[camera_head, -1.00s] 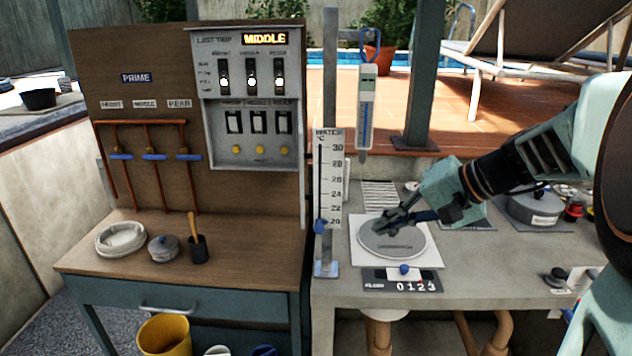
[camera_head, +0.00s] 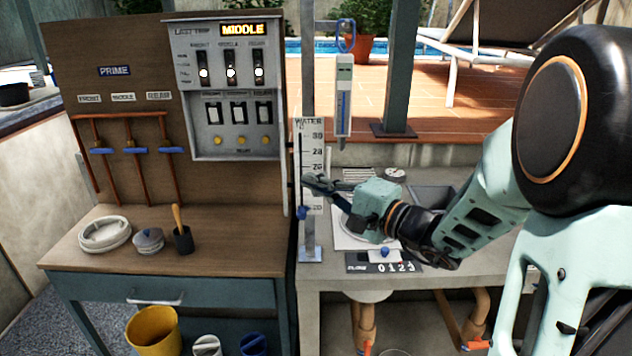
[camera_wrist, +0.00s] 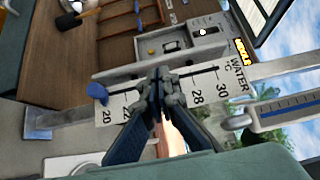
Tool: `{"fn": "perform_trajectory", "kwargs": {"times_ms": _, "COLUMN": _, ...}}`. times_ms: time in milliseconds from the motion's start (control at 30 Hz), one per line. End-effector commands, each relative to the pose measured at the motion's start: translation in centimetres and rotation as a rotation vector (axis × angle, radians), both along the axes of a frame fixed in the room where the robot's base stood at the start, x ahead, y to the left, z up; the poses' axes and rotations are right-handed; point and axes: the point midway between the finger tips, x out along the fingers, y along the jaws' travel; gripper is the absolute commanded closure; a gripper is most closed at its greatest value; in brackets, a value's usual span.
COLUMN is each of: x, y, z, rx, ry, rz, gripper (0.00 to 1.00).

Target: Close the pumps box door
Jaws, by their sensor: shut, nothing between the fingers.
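The pumps box (camera_head: 187,38) is a grey panel on the wooden board, with a lit MIDDLE display, switches and yellow buttons facing out, uncovered. I cannot clearly make out its door in the head view; a thin pale upright strip (camera_head: 285,185) runs down its right side. In the wrist view a framed pale panel (camera_wrist: 264,14) beside the display may be the open door. My gripper (camera_head: 312,183) is shut and empty, right of and below the box, in front of the white water scale. Its fingers (camera_wrist: 160,78) overlap the scale in the wrist view.
The water scale (camera_head: 312,150) with a blue slider and a hanging thermometer (camera_head: 343,95) stand right of the box. A wooden-top bench (camera_head: 70,245) below the box holds a white ring, a lidded pot and a black cup. A grey counter (camera_head: 320,270) lies under my arm.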

Motion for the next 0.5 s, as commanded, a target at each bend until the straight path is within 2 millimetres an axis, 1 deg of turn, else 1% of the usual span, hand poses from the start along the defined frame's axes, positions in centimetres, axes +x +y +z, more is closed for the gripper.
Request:
{"fn": "perform_trajectory", "kwargs": {"times_ms": 33, "x": 0.7, "y": 0.8, "z": 0.1, "rx": 0.001, "ry": 0.002, "rz": 0.003, "gripper": 1.00}}
{"fn": "perform_trajectory", "kwargs": {"times_ms": 100, "x": 1.6, "y": 1.8, "z": 0.1, "rx": 0.001, "ry": 0.001, "rz": 0.004, "gripper": 1.00}}
{"fn": "perform_trajectory", "kwargs": {"times_ms": 233, "x": 3.1, "y": 3.3, "z": 0.1, "rx": 0.000, "ry": 0.001, "rz": 0.003, "gripper": 1.00}}
{"fn": "perform_trajectory", "kwargs": {"times_ms": 367, "x": 4.2, "y": 4.3, "z": 0.1, "rx": 0.001, "ry": 0.001, "rz": 0.001, "gripper": 1.00}}
{"fn": "perform_trajectory", "kwargs": {"times_ms": 500, "x": 4.6, "y": 4.8, "z": 0.0, "rx": -0.001, "ry": 0.002, "rz": 0.000, "gripper": 1.00}}
